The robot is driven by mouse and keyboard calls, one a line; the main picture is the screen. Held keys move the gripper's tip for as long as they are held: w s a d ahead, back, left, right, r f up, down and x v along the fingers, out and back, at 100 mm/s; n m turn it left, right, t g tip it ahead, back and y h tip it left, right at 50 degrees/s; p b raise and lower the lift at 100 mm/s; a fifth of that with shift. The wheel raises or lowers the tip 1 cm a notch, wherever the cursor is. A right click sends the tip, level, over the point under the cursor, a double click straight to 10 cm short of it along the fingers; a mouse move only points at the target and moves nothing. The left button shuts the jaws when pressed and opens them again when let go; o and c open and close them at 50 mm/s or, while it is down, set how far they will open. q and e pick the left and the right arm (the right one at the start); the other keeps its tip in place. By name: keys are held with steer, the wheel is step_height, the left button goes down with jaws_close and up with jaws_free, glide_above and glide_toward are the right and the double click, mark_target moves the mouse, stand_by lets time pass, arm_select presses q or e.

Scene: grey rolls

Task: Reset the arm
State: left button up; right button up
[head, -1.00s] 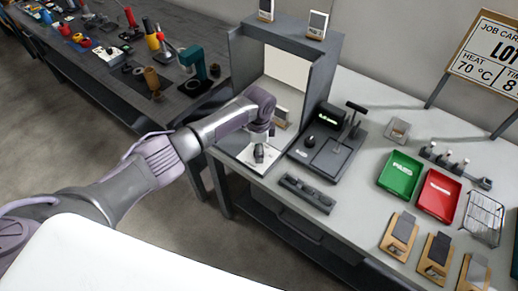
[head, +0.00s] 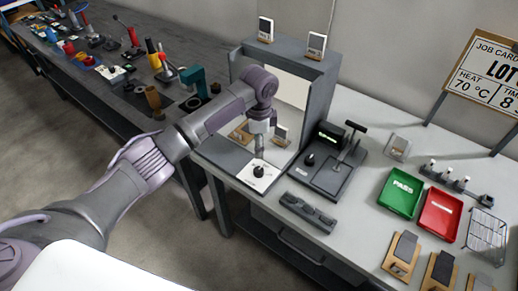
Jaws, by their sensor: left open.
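My left arm comes in from the left and reaches to the grey open-fronted booth (head: 318,95) on the light table. My left gripper (head: 259,154) hangs at the booth's front, pointing down, open, with nothing seen between its fingers. It is above a white plate with a black knob (head: 259,172); a gap shows between them. My right gripper is not in view.
Right of the booth stands a dark press-like device with a lever (head: 333,160). Farther right are a green PASS tray (head: 401,192), a red tray (head: 440,213), a wire rack (head: 486,235) and several wooden stands (head: 402,253). A dark bench with tools (head: 130,80) is behind left.

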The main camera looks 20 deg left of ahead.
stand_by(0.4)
arm_select(q)
steer(key=s+d+f+n+t+h, duration=0.1)
steer(key=s+d+f+n, duration=0.1)
steer(key=s+d+f, duration=0.4)
steer(key=s+d+f+n+h, duration=0.1)
steer(key=s+f, duration=0.2)
steer(key=s, duration=0.6)
steer(key=s+a+r+n+t+y, duration=0.1)
steer(key=s+a+n, duration=0.4)
steer(key=s, duration=0.4)
steer(key=s+a+r+n+t+y, duration=0.15)
steer(key=s+a+n, duration=0.3)
steer(key=s, duration=0.45)
step_height(320, 180, down, 27)
steer(key=s+a+g, duration=0.1)
steer(key=s, duration=0.1)
steer(key=s+a+f+g+b, duration=0.1)
steer(key=s+a+f, duration=0.2)
steer(key=s+f, duration=1.3)
steer(key=shift+s+f+m, duration=0.15)
steer(key=shift+f+m, duration=0.05)
steer(key=shift+m, duration=0.15)
